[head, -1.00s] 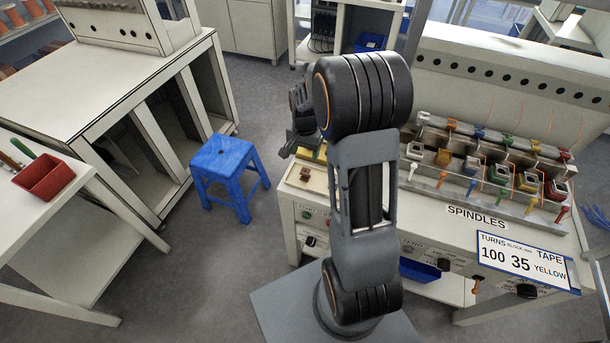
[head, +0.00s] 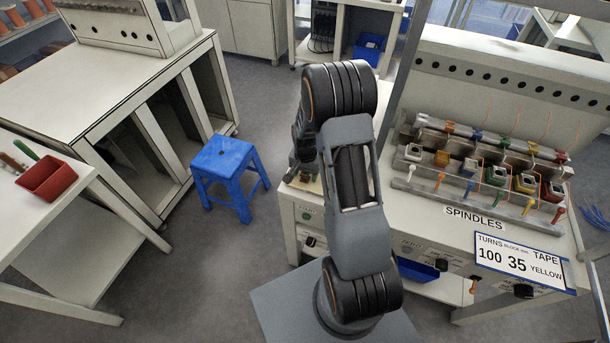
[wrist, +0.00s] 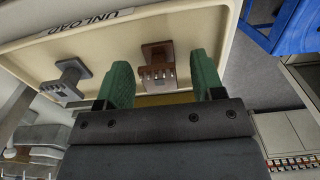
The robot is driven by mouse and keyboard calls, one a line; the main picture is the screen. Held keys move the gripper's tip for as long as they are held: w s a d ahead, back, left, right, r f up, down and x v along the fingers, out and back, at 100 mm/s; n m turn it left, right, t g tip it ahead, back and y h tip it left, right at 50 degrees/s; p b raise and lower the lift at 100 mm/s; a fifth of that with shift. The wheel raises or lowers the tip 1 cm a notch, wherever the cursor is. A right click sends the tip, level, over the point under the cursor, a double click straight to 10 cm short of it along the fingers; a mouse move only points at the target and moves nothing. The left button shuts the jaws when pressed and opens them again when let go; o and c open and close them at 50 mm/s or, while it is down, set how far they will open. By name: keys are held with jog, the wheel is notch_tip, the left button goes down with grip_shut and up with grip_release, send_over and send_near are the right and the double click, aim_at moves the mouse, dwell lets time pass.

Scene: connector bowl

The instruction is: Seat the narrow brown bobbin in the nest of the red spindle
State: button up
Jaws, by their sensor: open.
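The brown bobbin (wrist: 158,66) stands in the cream tray in the wrist view, with a square flange and a row of pins. My gripper (wrist: 163,78) has green fingertips spread apart, open and empty. The bobbin lies between and slightly beyond the fingertips, nearer the right one; I cannot tell whether it is level with them. In the head view my gripper (head: 305,168) is low over the tray area and hides most of it. The red spindle (head: 553,190) is at the right end of the spindle row, its red-handled lever (head: 559,213) in front.
A grey bobbin (wrist: 70,79) stands left of the brown one in the tray (wrist: 110,40), marked UNLOAD. Other coloured spindles, such as the yellow one (head: 524,183), crowd beside the red spindle. A blue stool (head: 224,165) stands left of the bench.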

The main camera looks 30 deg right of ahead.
jog(key=shift+c, duration=0.3)
jog(key=c, duration=0.9)
jog(key=shift+c, duration=0.2)
jog(key=shift+r, duration=0.15)
